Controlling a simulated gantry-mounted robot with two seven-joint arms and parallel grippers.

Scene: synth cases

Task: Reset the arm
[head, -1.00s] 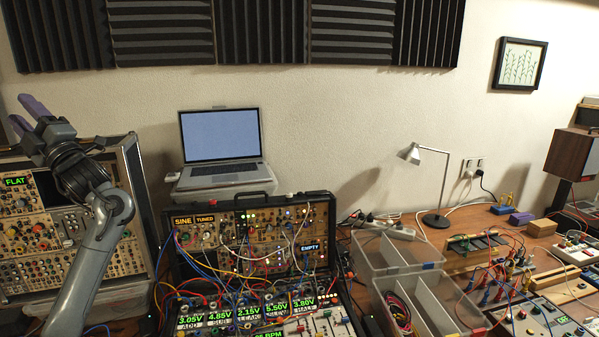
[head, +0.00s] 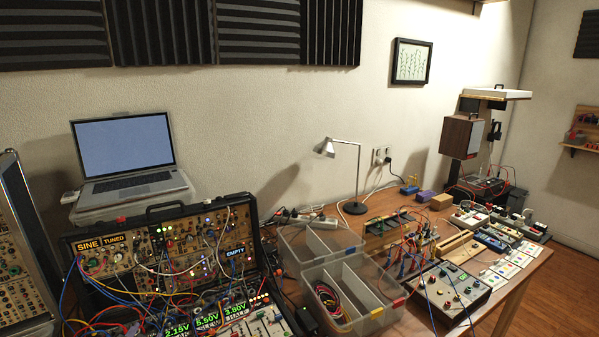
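Neither of my arms nor grippers shows in the head view now. A modular synth case (head: 162,247) with its lid up stands at the lower left, with many patch cables plugged in. Its small displays read SINE, TUNED and EMPTY, and lower ones show voltages. A second, upright synth case (head: 18,245) is cut off by the left edge.
A laptop (head: 124,147) sits on a clear box behind the case. Clear bins (head: 340,281) with cables stand in the middle. A lamp (head: 357,170), a grey control box (head: 450,291) and several patch modules crowd the wooden table (head: 391,324). A speaker (head: 461,137) stands at the back right.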

